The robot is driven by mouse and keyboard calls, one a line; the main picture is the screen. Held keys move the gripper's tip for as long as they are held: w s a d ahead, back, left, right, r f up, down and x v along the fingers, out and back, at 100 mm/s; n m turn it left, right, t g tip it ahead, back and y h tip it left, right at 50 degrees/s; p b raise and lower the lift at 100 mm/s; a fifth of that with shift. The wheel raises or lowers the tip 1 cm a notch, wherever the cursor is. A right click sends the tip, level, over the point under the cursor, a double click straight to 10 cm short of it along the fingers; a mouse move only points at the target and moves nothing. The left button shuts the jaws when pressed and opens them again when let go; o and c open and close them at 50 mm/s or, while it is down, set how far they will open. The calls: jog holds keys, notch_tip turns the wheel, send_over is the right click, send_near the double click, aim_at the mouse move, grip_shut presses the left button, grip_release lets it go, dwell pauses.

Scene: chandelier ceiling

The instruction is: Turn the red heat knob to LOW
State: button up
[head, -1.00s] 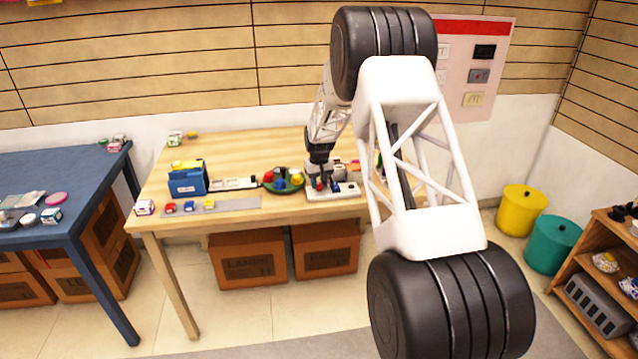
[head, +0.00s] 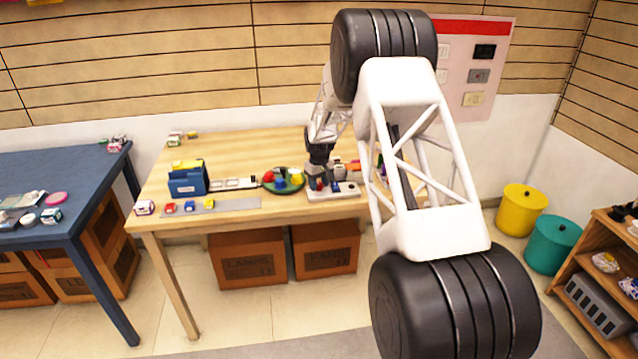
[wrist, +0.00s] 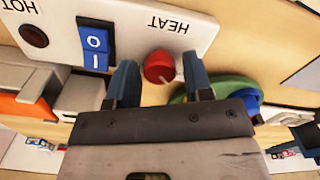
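The red heat knob (wrist: 159,67) sits on a white control panel (wrist: 130,25) below the printed word HEAT, which reads upside down in the wrist view. My gripper (wrist: 160,78) is open, with one blue-grey finger on each side of the knob's near edge. I cannot tell whether the fingers touch it. A pale mark shows on the knob's face, but its exact direction is too small to read. No LOW label is readable. In the head view the panel (head: 345,192) is on the wooden table, with my gripper (head: 318,182) low over its left part.
A blue rocker switch (wrist: 95,45) and a dark red HOT lamp (wrist: 33,36) are on the panel beside the knob. A green plate (head: 284,187) with coloured pieces stands close to the panel's left. A blue bin (head: 188,183) stands farther left on the table.

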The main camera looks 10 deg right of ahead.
aim_at(319, 184)
jog(key=shift+o, duration=0.7)
jog(key=shift+r, duration=0.2)
jog(key=shift+r, duration=3.75)
